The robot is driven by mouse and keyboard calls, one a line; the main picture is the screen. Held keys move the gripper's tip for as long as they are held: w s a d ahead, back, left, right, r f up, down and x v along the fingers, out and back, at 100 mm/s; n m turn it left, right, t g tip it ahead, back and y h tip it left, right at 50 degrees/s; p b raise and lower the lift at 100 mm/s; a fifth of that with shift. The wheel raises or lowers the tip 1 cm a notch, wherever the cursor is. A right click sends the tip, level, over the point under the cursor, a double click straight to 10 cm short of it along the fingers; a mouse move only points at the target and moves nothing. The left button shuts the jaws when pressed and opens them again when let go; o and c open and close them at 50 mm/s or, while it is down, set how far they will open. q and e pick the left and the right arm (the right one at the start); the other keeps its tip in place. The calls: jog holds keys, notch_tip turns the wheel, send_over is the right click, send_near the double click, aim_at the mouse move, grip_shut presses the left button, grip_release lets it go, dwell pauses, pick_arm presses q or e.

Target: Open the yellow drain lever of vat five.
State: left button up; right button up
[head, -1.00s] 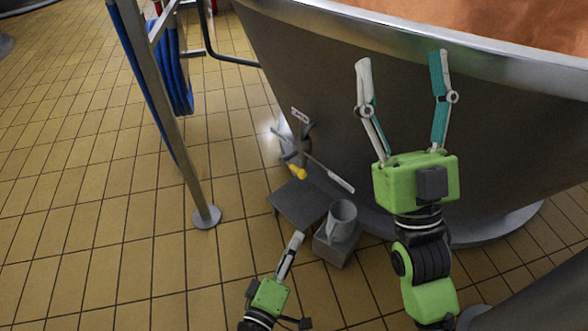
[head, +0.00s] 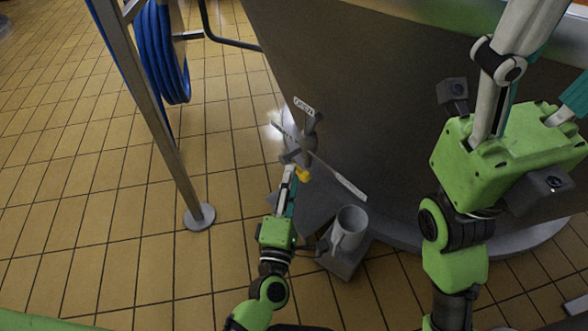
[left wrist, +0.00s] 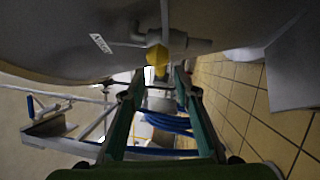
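The yellow drain lever end (head: 302,173) sits low on the vat (head: 400,130), below a grey valve (head: 304,138). It also shows as a yellow knob in the left wrist view (left wrist: 157,58). My left gripper (head: 291,184) is just below it in the head view. In the left wrist view its two fingers (left wrist: 158,78) stand apart, one on each side below the knob; no clear contact shows. My right gripper is large at the right of the head view, in front of the vat; its fingers are spread and its tips are outside the frame.
Small label plates (head: 304,107) stick out by the valve. A grey jug (head: 349,228) stands on a grey block below. A metal post (head: 165,130) and coiled blue hose (head: 168,55) stand at left. The tiled floor (head: 80,190) is open there.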

pick_arm(q)
jog(key=shift+w+d+r+b, duration=0.1)
jog(key=shift+w+r+b, duration=0.1)
jog(key=shift+w, duration=0.85)
jog(key=shift+w+d+r+b, duration=0.1)
jog(key=shift+w+r+b, duration=0.1)
jog(key=shift+w, duration=0.85)
grip_shut()
